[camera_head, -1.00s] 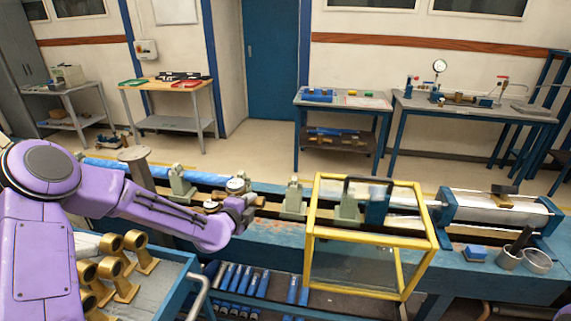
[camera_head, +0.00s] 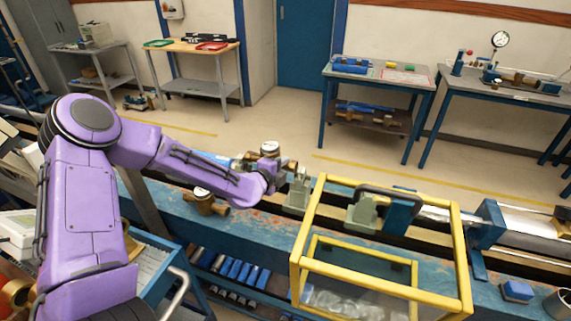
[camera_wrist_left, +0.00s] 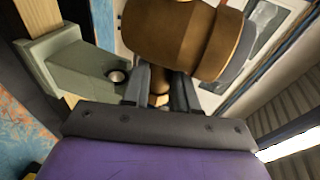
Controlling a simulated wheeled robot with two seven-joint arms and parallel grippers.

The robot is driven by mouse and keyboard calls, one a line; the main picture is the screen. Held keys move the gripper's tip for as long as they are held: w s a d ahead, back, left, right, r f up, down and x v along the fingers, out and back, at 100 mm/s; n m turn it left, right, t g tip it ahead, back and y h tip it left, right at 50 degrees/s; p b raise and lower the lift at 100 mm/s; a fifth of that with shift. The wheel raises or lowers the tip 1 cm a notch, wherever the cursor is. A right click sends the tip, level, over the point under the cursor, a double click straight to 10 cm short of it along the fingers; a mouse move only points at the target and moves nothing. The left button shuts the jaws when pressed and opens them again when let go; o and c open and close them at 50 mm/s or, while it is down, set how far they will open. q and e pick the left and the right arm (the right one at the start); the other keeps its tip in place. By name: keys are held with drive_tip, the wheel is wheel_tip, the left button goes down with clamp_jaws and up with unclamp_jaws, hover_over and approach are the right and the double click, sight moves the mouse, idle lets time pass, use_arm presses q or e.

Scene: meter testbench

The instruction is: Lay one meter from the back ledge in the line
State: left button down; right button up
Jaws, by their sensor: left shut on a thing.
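A brass meter (camera_head: 269,150) with a grey-white cap is held by my left gripper (camera_head: 272,182) at the back of the bench, just left of a grey-green support (camera_head: 298,192). In the left wrist view, the large brown meter body (camera_wrist_left: 180,38) is above the fingers, and the fingers (camera_wrist_left: 161,90) are shut on a brass part of it. The same support shows at the left of that view (camera_wrist_left: 80,72). A second brass meter (camera_head: 205,203) lies on the blue bench (camera_head: 240,232), left of my gripper. Whether the held meter touches anything below is hidden. My right gripper is not in view.
A yellow-framed clear guard (camera_head: 298,255) stands right of the gripper over the line, with another grey-green support (camera_head: 362,214) inside it. A metal cylinder (camera_head: 515,232) lies further right. Blue pipes (camera_head: 240,270) lie on the shelf under the bench.

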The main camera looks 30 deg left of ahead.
use_arm(q)
drive_tip(key=shift+w+a+f, duration=0.1)
drive_tip(key=shift+w+f, duration=0.5)
drive_tip(key=shift+f, duration=0.35)
drive_tip(key=shift+s+r, duration=0.35)
drive_tip(key=shift+w+f+y, duration=0.2)
drive_tip(key=shift+y, duration=0.1)
drive_tip(key=shift+s+a, duration=0.25)
drive_tip(key=shift+s, duration=0.05)
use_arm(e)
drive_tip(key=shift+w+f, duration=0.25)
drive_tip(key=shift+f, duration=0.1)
use_arm(q)
drive_tip(key=shift+f, duration=0.1)
